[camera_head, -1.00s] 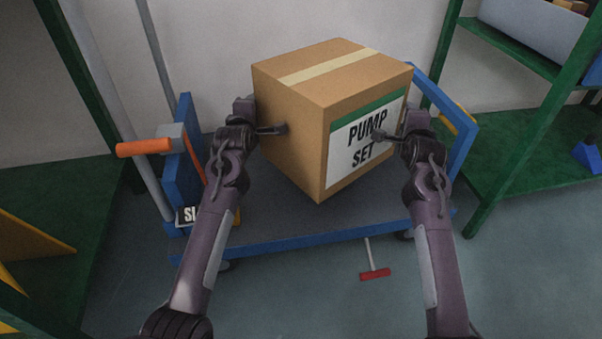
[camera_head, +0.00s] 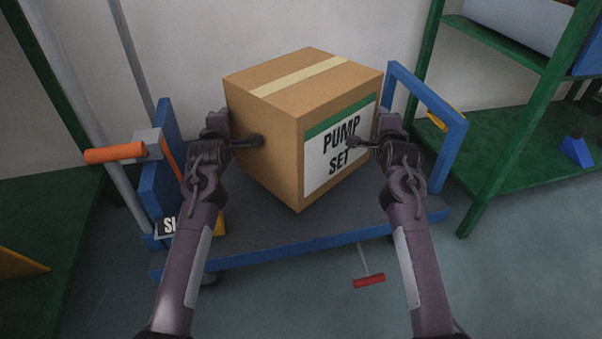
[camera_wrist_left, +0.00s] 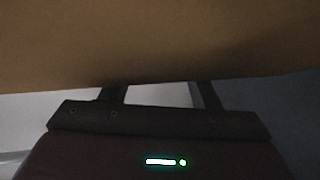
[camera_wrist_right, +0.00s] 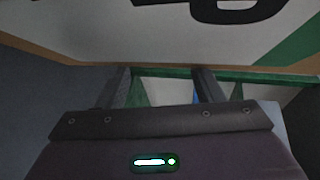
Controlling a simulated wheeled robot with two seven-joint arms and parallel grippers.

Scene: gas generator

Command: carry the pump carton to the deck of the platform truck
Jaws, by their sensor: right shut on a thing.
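The pump carton (camera_head: 262,140) is a brown box with a tape strip on top and a white "PUMP SET" label with a green band. It is over the platform truck's dark deck (camera_head: 250,228); whether its underside touches the deck is unclear. My left gripper (camera_head: 250,142) is against its left face, and my right gripper (camera_head: 358,143) is against its labelled face. The right is shut on the carton. In the left wrist view the carton (camera_wrist_left: 160,45) covers the left fingertips, so its grip is unclear. The label also fills the top of the right wrist view (camera_wrist_right: 130,30).
The truck has a blue end frame (camera_head: 455,150) at right and a blue upright (camera_head: 160,170) at left. An orange handle (camera_head: 115,152) stands at left. A red T-handle (camera_head: 369,281) is in front of the deck. Green shelving (camera_head: 520,150) stands at right.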

